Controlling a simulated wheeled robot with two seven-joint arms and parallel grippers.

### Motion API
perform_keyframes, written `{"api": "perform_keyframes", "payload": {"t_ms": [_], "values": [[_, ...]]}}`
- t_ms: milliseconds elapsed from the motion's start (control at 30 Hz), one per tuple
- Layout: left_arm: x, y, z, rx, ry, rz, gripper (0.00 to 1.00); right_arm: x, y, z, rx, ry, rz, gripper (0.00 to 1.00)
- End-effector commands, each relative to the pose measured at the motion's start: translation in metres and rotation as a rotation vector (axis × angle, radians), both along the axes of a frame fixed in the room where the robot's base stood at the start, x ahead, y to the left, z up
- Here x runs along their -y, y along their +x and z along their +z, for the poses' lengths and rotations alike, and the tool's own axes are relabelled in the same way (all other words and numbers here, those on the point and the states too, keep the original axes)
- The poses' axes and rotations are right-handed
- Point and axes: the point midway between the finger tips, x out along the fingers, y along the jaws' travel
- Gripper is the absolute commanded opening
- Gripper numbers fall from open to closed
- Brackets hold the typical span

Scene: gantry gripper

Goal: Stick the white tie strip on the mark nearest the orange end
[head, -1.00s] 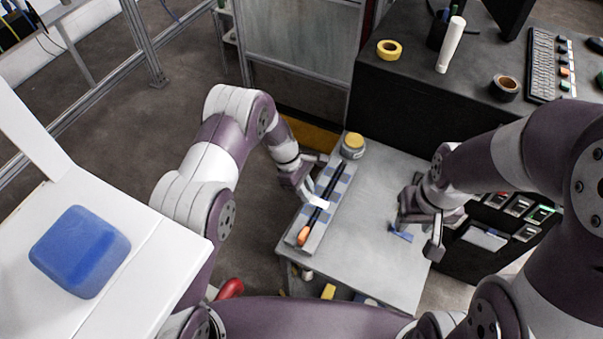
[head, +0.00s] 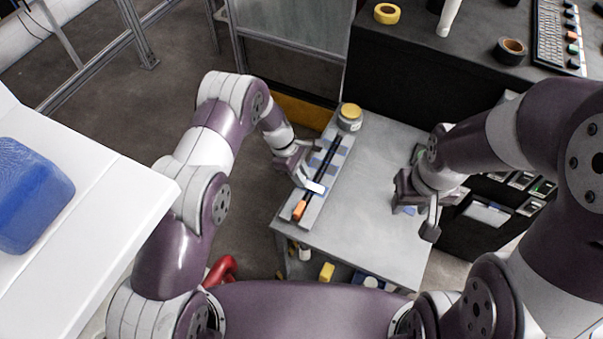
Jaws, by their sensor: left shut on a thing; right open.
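A dark rod (head: 326,161) with an orange end (head: 299,210) lies along a light grey board (head: 310,211) with blue patches, its orange end toward me. My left gripper (head: 305,179) is shut on the white tie strip (head: 315,187), at the left side of the board. The strip reaches across the rod a short way beyond the orange end; I cannot tell whether it touches the rod. The marks on the rod are too small to make out. My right gripper (head: 418,206) is open over the right side of the table.
The board rests on a grey table (head: 350,232). A yellow-lidded jar (head: 350,117) stands at the board's far end. A small blue piece (head: 405,210) lies under my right gripper. A dark desk with tape rolls is behind. The table's middle is clear.

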Motion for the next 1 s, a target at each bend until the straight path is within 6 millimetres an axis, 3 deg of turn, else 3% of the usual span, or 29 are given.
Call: {"api": "perform_keyframes", "payload": {"t_ms": [1000], "values": [[-0.0002, -0.0001, -0.0028, 0.000, 0.000, 0.000, 0.03, 0.0000, 0.0001, -0.0050, 0.000, 0.000, 0.000, 0.43]]}}
